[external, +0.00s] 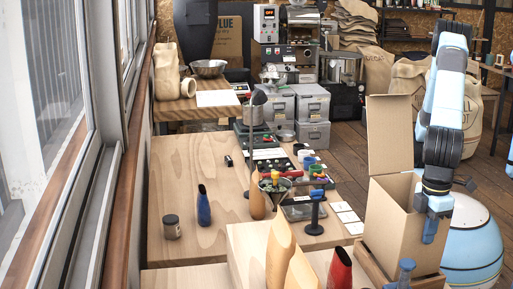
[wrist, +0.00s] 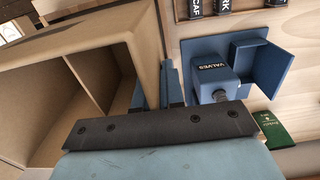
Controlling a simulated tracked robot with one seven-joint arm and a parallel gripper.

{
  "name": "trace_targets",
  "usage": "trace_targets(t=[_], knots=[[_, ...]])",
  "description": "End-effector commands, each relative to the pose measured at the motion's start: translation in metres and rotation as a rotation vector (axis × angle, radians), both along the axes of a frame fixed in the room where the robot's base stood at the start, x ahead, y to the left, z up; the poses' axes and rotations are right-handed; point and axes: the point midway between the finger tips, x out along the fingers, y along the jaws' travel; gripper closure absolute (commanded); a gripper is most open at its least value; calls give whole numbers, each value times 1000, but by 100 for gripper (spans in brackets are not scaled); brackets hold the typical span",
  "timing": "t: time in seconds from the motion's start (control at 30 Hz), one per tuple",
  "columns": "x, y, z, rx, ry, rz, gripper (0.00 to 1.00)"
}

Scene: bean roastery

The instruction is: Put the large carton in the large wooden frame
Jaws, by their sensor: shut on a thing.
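The large carton (external: 391,219) is a tall open brown cardboard box with one flap (external: 390,135) standing up. My gripper (external: 431,229) is shut on its right wall in the external view. In the wrist view my blue fingers (wrist: 157,88) pinch the carton's wall (wrist: 147,38), and its open inside lies to the left. The large wooden frame (external: 371,264) shows as a low wooden rim around the carton's lower end. The carton looks upright and lined up with the frame. I cannot tell whether its bottom rests inside or hangs just above.
A blue object labelled VALVES (wrist: 213,80) stands beside my fingers, with a green packet (wrist: 272,130) nearby. A blue-topped post (external: 405,272) stands before the carton. White cards (external: 347,217) lie to its left. The left bench (external: 180,185) has free room.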

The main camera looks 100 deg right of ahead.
Motion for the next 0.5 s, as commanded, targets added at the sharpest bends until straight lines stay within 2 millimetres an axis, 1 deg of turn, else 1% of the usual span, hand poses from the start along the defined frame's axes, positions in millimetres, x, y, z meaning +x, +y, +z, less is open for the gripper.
trace_targets(t=[0.03,0.27,0.4,0.5], knots=[[0,0,-8,-2,1,0,100],[0,0,-27,-2,1,1,100],[0,0,-46,-2,2,0,100],[0,0,-55,-1,0,-1,100]])
